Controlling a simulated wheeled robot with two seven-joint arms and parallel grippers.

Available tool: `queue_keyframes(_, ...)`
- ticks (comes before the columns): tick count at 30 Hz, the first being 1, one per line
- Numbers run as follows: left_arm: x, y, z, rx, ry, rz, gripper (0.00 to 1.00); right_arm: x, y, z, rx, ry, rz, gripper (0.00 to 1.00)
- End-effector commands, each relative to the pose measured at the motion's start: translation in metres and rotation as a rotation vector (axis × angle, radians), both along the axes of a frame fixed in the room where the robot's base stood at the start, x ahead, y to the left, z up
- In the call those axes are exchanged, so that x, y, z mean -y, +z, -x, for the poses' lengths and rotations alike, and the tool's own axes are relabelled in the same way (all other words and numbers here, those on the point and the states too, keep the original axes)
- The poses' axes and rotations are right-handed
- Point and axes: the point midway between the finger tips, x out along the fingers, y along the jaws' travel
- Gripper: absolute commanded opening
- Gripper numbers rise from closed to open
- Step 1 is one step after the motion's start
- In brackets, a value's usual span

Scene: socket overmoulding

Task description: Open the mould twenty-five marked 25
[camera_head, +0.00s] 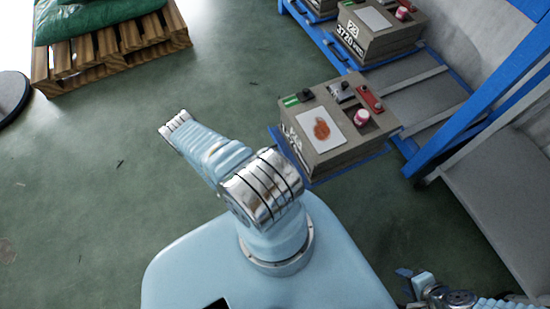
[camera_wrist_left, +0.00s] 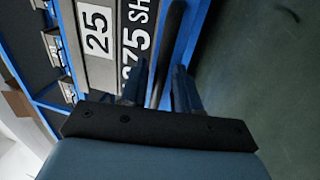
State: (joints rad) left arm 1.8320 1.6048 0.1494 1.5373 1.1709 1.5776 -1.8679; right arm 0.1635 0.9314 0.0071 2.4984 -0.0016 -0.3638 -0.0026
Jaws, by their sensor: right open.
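In the left wrist view a grey block, the mould (camera_wrist_left: 100,45), shows a white plate marked 25 and part of a larger white marking. A dark bar (camera_wrist_left: 172,45) runs along its side, between the two fingers of my left gripper (camera_wrist_left: 160,85). I cannot tell whether the fingers touch the bar. In the head view a grey-brown mould (camera_head: 345,155) sits on a blue tray, with a stained card, a pink-capped pot and small fittings on top; its front marking is too oblique to read. My right gripper (camera_head: 405,288) is open and empty at the lower right.
Another mould (camera_head: 376,48), marked 22 and 3720, stands behind on a blue rack (camera_head: 475,95). A wooden pallet (camera_head: 115,48) with a green sack (camera_head: 85,20) lies at the upper left. The green floor between is clear.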

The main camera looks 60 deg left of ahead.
Motion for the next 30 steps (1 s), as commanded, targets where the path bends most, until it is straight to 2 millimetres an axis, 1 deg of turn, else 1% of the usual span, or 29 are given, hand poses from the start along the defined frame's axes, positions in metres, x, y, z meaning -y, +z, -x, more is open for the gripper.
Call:
queue_keyframes(7,-0.001,0.0,0.001,0.001,0.001,0.0,0.31,0.0,0.0,0.0,0.0,0.0,0.0,0.43)
queue_keyframes(11,-0.002,-0.004,0.014,-0.001,0.003,-0.001,0.31,0.001,-0.003,0.0,0.0,-0.001,0.001,0.43)
queue_keyframes(14,-0.004,-0.009,0.034,-0.001,0.004,-0.001,0.31,0.002,-0.007,-0.001,0.001,-0.003,0.002,0.43)
queue_keyframes(21,-0.008,-0.02,0.093,-0.002,0.003,-0.002,0.31,0.005,-0.018,-0.002,0.004,-0.009,0.008,0.43)
queue_keyframes(24,-0.009,-0.023,0.112,-0.001,0.002,-0.001,0.31,0.006,-0.021,-0.002,0.004,-0.011,0.009,0.43)
queue_keyframes(27,-0.011,-0.025,0.125,0.0,0.002,-0.002,0.31,0.007,-0.023,-0.003,0.005,-0.012,0.011,0.43)
queue_keyframes(30,-0.011,-0.026,0.133,0.0,0.001,-0.001,0.31,0.008,-0.024,-0.003,0.006,-0.014,0.011,0.43)
